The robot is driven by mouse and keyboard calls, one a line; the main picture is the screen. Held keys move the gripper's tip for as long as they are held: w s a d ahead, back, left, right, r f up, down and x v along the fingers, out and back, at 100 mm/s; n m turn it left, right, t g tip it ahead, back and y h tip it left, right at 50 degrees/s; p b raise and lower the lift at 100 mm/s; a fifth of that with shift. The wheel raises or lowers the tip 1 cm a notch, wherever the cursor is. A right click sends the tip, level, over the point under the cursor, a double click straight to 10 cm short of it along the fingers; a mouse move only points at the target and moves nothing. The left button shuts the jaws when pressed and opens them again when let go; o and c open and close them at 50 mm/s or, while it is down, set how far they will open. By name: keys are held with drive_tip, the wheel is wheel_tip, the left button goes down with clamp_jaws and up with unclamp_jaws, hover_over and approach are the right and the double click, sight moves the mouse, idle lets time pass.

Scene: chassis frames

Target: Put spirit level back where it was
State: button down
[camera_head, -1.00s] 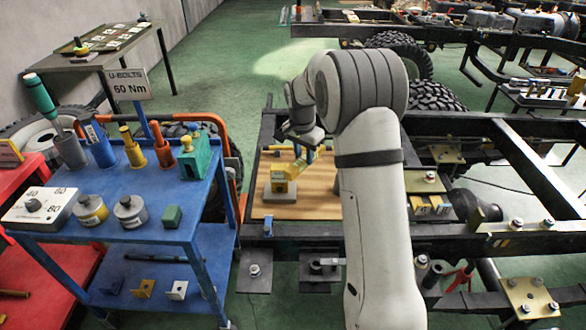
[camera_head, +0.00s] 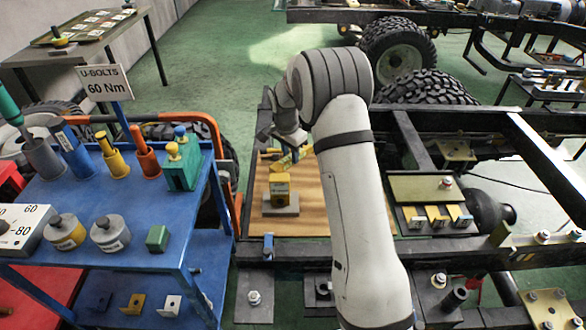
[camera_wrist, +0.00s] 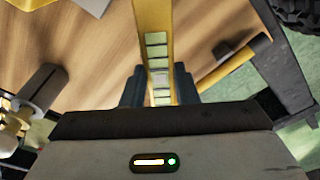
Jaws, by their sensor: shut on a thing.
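The spirit level (camera_wrist: 157,30) is a yellow bar with several pale green windows. In the wrist view it runs from the top edge down between the dark fingers of my gripper (camera_wrist: 159,88), which is shut on it. In the head view my gripper (camera_head: 290,143) is over the wooden board (camera_head: 312,214), and a yellow piece of the level (camera_head: 287,163) shows just below it. Most of the level is hidden there by my gripper and arm. I cannot tell whether it touches the board.
A yellow block on a grey base (camera_head: 280,190) stands on the board, close to my gripper. A black chassis rail (camera_head: 330,252) edges the board in front.

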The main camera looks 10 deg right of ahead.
drive_tip(key=shift+w+d+f, duration=0.1)
drive_tip(key=shift+f, duration=0.5)
drive_tip(key=shift+w+d+f, duration=0.1)
drive_tip(key=shift+f, duration=0.45)
drive_tip(key=shift+s+d+f, duration=0.15)
drive_tip(key=shift+f, duration=1.75)
drive_tip(key=shift+f, duration=0.2)
drive_tip(key=c, duration=1.1)
unclamp_jaws()
drive_tip(key=shift+r, duration=0.2)
